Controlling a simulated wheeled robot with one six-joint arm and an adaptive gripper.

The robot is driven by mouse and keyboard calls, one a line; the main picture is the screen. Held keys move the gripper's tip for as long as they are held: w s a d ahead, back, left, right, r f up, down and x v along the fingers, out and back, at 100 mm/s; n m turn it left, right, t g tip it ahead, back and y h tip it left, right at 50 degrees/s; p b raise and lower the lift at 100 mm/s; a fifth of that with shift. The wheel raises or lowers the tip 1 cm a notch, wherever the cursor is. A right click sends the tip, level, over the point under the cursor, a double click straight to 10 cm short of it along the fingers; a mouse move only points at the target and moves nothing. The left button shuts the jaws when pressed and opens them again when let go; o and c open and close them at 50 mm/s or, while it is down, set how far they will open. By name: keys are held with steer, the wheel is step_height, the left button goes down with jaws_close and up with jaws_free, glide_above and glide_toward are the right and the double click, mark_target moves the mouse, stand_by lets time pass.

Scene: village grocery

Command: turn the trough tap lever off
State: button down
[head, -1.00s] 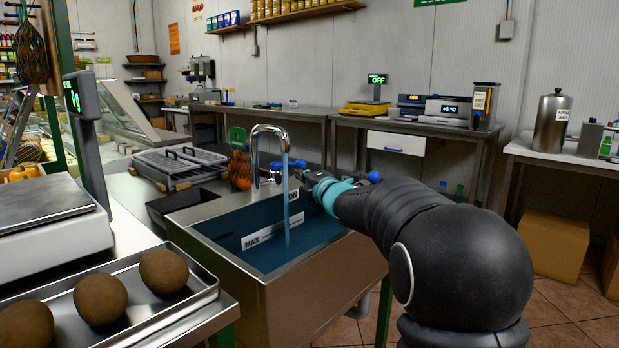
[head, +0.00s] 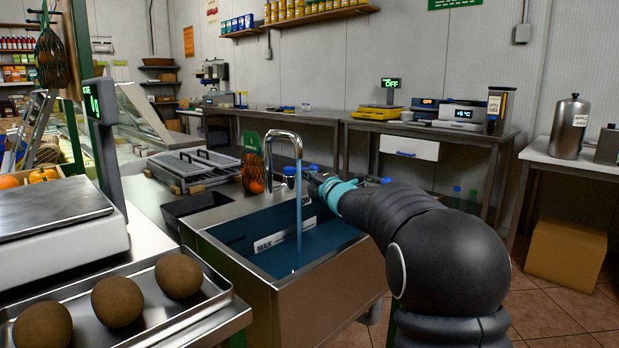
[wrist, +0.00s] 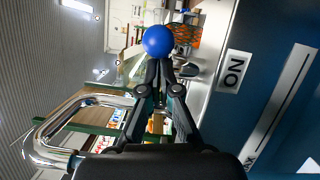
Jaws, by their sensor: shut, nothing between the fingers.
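The trough tap (head: 283,135) is a curved chrome spout at the back of the steel trough (head: 285,290). A stream of water (head: 299,215) runs from it into the blue-looking basin. My gripper (head: 325,182) is at the back rim, just right of the stream. In the wrist view my gripper (wrist: 162,66) is shut and empty, with a blue ball knob (wrist: 158,40) straight beyond its fingertips. I cannot tell whether they touch. An ON label (wrist: 234,72) is right of the fingers. The chrome spout (wrist: 60,125) is at left. The lever's stem is mostly hidden.
A steel tray (head: 215,302) with brown round fruit and a scale (head: 60,240) stand at left. A back counter (head: 440,128) holds appliances. Tiled floor at right is free up to a cardboard box (head: 567,255).

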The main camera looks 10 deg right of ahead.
steer(key=w+d, duration=0.2)
steer(key=w, duration=0.1)
steer(key=shift+w+d, duration=0.3)
steer(key=shift+d, duration=0.1)
steer(key=shift+w+d, duration=0.15)
steer(key=shift+w, duration=0.9)
steer(key=shift+w+d, duration=0.15)
steer(key=shift+w, duration=0.85)
steer(key=shift+w+a+r, duration=0.1)
steer(key=shift+r, duration=0.2)
step_height(320, 180, up, 10)
steer(key=shift+f, duration=0.2)
